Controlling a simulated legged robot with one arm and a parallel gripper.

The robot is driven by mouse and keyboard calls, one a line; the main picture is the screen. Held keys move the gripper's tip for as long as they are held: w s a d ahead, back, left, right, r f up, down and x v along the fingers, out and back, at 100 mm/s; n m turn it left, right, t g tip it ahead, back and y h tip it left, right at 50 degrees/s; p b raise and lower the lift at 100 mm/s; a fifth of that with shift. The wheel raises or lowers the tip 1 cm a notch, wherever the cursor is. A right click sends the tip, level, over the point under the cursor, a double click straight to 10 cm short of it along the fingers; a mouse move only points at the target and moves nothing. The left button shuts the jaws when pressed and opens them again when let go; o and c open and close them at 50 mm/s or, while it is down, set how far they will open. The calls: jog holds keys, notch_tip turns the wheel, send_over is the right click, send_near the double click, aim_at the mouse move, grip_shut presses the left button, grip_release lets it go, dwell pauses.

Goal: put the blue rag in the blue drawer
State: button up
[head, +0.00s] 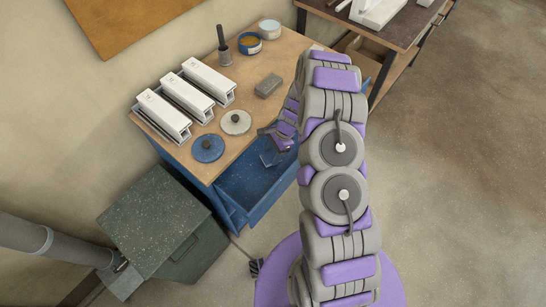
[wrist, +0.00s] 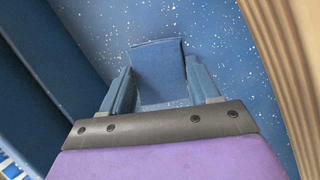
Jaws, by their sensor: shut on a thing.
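The blue drawer (head: 250,190) is pulled open at the front of the wooden-topped bench. Its speckled blue inside (wrist: 225,50) fills much of the wrist view. My gripper (head: 271,152) is over the open drawer, near its right back part. In the wrist view my gripper (wrist: 160,85) is shut on the blue rag (wrist: 158,62), a small folded blue piece between the two fingers. The rag is in front of the speckled drawer floor; I cannot tell whether it touches it. In the head view my arm hides the drawer's right end.
On the bench top (head: 222,155) are several white clamped profiles (head: 185,98), a blue disc (head: 208,148), a pale disc (head: 235,122), a grey block (head: 268,85) and two round tins. A dark green bin (head: 160,225) stands left of the drawer. Open floor lies to the right.

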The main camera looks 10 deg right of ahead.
aim_at(273, 154)
jog(key=x, duration=0.3)
jog(key=shift+w+d+f+b, duration=0.1)
jog(key=shift+w+f+b, duration=0.05)
jog(key=shift+f+b, duration=0.2)
jog(key=shift+d+r, duration=0.15)
jog(key=shift+d, duration=0.25)
jog(key=o, duration=0.7)
jog(key=shift+d, duration=0.15)
jog(key=shift+c, duration=0.2)
jog(key=shift+o, duration=1.4)
jog(key=shift+a, duration=0.4)
